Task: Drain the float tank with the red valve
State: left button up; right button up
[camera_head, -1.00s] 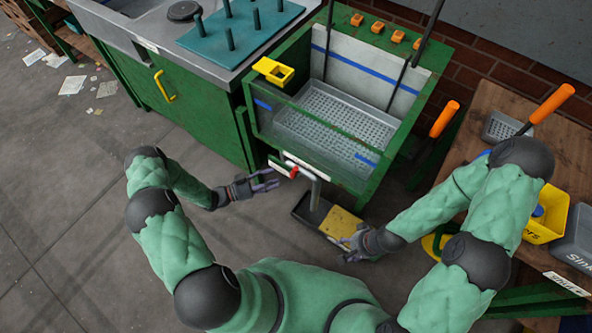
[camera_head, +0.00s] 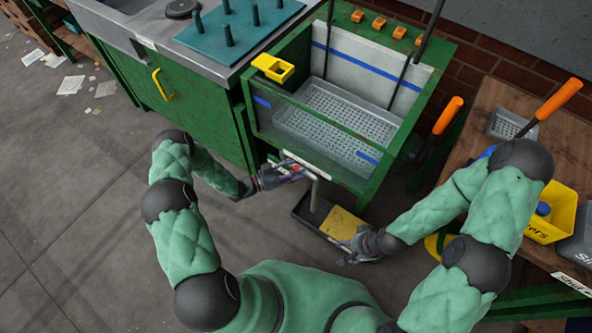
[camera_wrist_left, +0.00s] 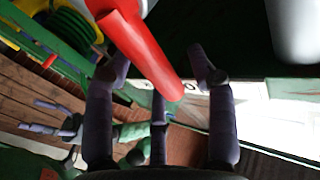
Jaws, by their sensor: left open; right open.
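The float tank (camera_head: 345,58) stands at centre with a green frame, clear front and a perforated tray inside. My left gripper (camera_head: 292,172) is at the tank's lower front, around the red valve and hiding most of it. In the left wrist view the red valve handle (camera_wrist_left: 145,58) lies between the open fingers of my left gripper (camera_wrist_left: 158,72); whether they touch it I cannot tell. A grey outlet pipe (camera_head: 314,192) comes down beside the valve. My right gripper (camera_head: 352,250) is open and empty, low at the front near the floor pan. The water level is unclear.
A dark pan (camera_head: 309,212) with a yellow part (camera_head: 343,223) lies below the pipe. A wooden bench (camera_head: 480,130) with a yellow bin (camera_head: 548,222) stands at right.

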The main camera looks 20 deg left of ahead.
pick_arm(q)
grip_shut()
jog(key=shift+w+a+r+n+t+h, duration=0.15)
jog(key=shift+a+n+t+h, duration=0.1)
jog(key=shift+a+n, duration=0.25)
jog(key=shift+w+a+n+t+h, duration=0.15)
jog(key=shift+a+n+h, duration=0.1)
jog(key=shift+n, duration=0.35)
grip_release()
jog(key=shift+s+a, duration=0.1)
jog(key=v, duration=1.1)
jog(key=shift+s+a, duration=0.3)
